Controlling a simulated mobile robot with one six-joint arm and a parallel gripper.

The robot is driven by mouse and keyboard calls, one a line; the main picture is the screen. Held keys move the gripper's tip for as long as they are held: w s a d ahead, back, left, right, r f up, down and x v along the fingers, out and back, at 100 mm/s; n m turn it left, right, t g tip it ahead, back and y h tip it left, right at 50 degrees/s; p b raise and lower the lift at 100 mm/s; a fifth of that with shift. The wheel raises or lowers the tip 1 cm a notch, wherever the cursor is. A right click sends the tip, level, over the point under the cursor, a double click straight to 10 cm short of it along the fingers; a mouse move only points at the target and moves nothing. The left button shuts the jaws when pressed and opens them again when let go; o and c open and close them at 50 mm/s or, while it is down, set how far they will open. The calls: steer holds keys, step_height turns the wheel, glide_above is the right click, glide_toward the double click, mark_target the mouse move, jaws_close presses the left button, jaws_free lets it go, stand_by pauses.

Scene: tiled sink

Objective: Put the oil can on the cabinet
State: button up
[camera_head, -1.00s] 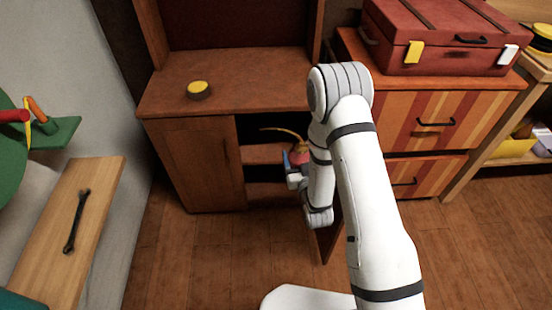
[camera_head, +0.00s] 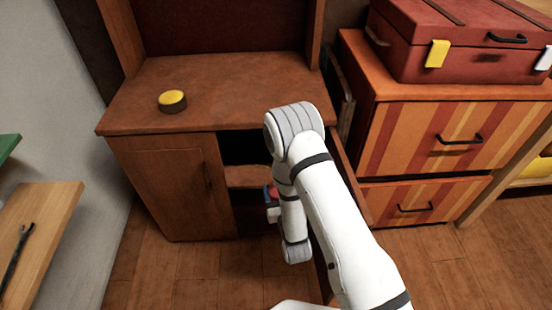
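The cabinet (camera_head: 235,85) is reddish-brown wood with a broad flat top and a dark back panel. Its left door is shut, and its right side is open, showing a shelf. My gripper (camera_head: 269,196), with blue parts, is low at the cabinet's open side. A small red patch (camera_head: 273,188), likely the oil can, shows at the gripper, mostly hidden by it and my arm. The can's spout is not visible. I cannot tell whether the fingers are closed on the can.
A round yellow-topped tin (camera_head: 172,101) sits at the left of the cabinet top; the rest is clear. The open right door (camera_head: 352,180) stands beside my arm. A striped drawer unit (camera_head: 430,140) with a red suitcase (camera_head: 455,45) stands right. A wooden bench (camera_head: 45,220) is left.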

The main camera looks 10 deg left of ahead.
steer(key=b+x, duration=0.3)
steer(key=x, duration=1.5)
steer(key=shift+w+b, duration=0.35)
steer(key=shift+f+b, duration=0.75)
steer(key=shift+f, duration=0.9)
steer(key=shift+f, duration=0.15)
steer(key=o, duration=1.3)
steer(key=shift+o, duration=0.2)
steer(key=shift+s, duration=0.2)
steer(key=p+v, duration=0.2)
steer(key=v, duration=0.9)
steer(key=shift+s+d+p, duration=0.2)
steer(key=shift+s+p, duration=0.1)
steer(key=shift+p, duration=0.05)
